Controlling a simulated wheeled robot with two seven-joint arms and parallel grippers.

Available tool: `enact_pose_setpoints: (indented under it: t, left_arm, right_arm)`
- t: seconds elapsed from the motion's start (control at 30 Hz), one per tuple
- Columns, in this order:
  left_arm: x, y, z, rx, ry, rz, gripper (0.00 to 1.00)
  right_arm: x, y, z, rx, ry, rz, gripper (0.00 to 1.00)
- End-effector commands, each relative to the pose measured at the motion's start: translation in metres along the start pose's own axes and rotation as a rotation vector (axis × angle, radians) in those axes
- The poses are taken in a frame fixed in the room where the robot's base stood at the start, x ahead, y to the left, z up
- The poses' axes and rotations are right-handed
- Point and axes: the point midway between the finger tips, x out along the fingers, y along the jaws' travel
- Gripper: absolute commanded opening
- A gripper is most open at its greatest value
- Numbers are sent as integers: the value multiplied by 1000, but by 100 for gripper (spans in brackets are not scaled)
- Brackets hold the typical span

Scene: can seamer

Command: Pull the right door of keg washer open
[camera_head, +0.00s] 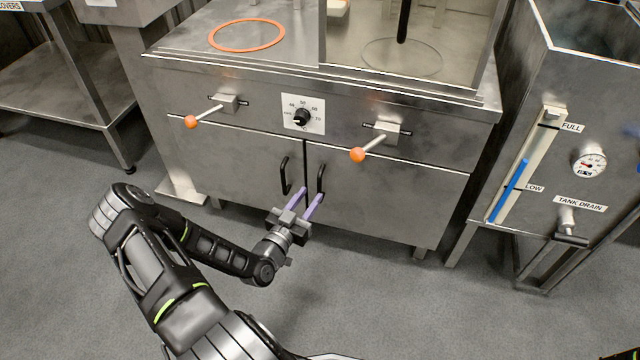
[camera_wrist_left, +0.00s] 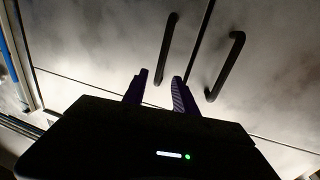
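The keg washer is a steel cabinet (camera_head: 400,205) with two lower doors, both shut. The right door (camera_head: 385,200) has a black bar handle (camera_head: 320,179) beside the centre seam. The left door (camera_head: 230,165) has a matching handle (camera_head: 285,176). My left gripper (camera_head: 312,193) is in front of the doors with purple fingers apart, close to the right door's handle. In the left wrist view, which looks turned around, that handle (camera_wrist_left: 167,48) has its near end between the fingertips (camera_wrist_left: 160,76) in the picture. Contact cannot be told. My right gripper is not in view.
Two orange-knobbed levers (camera_head: 358,155) (camera_head: 191,121) stick out above the doors, with a dial (camera_head: 302,116) between them. A steel tank (camera_head: 560,130) with gauges stands at the right and a steel table (camera_head: 60,80) at the left. The floor (camera_head: 390,310) in front is clear.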

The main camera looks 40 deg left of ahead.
Motion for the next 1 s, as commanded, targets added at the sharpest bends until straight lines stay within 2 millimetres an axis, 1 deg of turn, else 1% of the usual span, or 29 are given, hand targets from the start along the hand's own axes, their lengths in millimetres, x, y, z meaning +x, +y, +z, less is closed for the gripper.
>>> enact_pose_setpoints:
  t: [0.3,0.4,0.53,0.77,1.0]
  left_arm:
    - [48,1,2,-1,2,1,34]
    - [59,1,2,-1,1,1,34]
    - [65,0,1,-1,0,0,34]
    - [65,0,0,-2,0,1,34]
    - [65,0,0,-1,0,1,14]
  right_arm:
    - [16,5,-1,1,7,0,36]
    - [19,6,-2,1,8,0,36]
    - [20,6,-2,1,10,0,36]
    - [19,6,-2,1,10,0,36]
    - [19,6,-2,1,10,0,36]
